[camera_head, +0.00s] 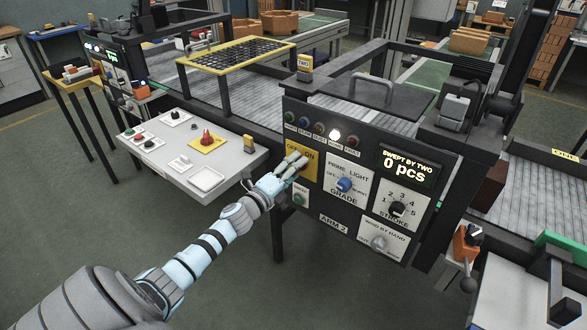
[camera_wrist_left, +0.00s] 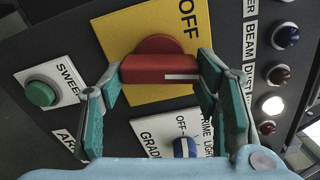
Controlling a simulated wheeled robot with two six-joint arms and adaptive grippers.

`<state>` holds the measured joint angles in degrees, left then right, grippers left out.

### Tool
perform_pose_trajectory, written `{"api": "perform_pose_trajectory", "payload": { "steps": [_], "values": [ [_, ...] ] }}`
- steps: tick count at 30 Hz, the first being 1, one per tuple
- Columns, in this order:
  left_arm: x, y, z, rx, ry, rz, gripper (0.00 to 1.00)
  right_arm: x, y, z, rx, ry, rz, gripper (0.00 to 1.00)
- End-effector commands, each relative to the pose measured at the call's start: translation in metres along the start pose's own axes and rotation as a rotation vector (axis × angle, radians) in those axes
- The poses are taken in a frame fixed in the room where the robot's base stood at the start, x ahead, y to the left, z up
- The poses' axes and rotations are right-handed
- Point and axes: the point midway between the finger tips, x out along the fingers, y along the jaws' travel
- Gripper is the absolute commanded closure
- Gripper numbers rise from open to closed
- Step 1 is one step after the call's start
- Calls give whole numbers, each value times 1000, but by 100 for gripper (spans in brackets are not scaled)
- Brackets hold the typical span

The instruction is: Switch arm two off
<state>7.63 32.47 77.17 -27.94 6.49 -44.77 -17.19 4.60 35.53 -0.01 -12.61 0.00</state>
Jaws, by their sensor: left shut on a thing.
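The dark control panel marked ARM 2 carries a yellow switch plate (camera_head: 311,153) with OFF and ON lettering. In the left wrist view a red rotary switch (camera_wrist_left: 160,69) with a bar handle sits on the yellow plate (camera_wrist_left: 122,33). A white mark shows toward the right end of its handle. My left gripper (camera_head: 296,163) is at the plate, its fingers shut on the two ends of the red handle. The gripper hides the switch in the head view. I cannot tell which label the mark points at. My right gripper is not in view.
A green SWEEP button (camera_wrist_left: 41,93) and a blue GRADE knob (camera_head: 345,185) sit close to the switch. A white lamp (camera_head: 335,135) is lit above. The display (camera_head: 408,168) reads 0 pcs. A side table (camera_head: 237,158) with other controls stands left.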

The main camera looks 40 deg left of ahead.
Motion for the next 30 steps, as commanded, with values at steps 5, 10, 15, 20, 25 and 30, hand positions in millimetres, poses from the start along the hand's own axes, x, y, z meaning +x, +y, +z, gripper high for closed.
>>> {"api": "perform_pose_trajectory", "payload": {
  "steps": [5, 10, 15, 20, 25, 30],
  "values": [
    [0, -2, 1, -165, -1, 1, 71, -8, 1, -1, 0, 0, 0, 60],
    [0, -3, 1, -326, -1, 2, 71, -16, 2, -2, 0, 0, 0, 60],
    [0, -4, 2, -488, -2, 2, 71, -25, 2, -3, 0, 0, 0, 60],
    [0, -6, 2, -639, -1, 1, 71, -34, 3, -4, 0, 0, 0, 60],
    [0, -6, 2, -787, -2, 2, 71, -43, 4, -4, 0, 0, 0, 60],
    [0, -5, 3, -907, -2, 2, 71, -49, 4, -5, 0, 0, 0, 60]
  ]
}}
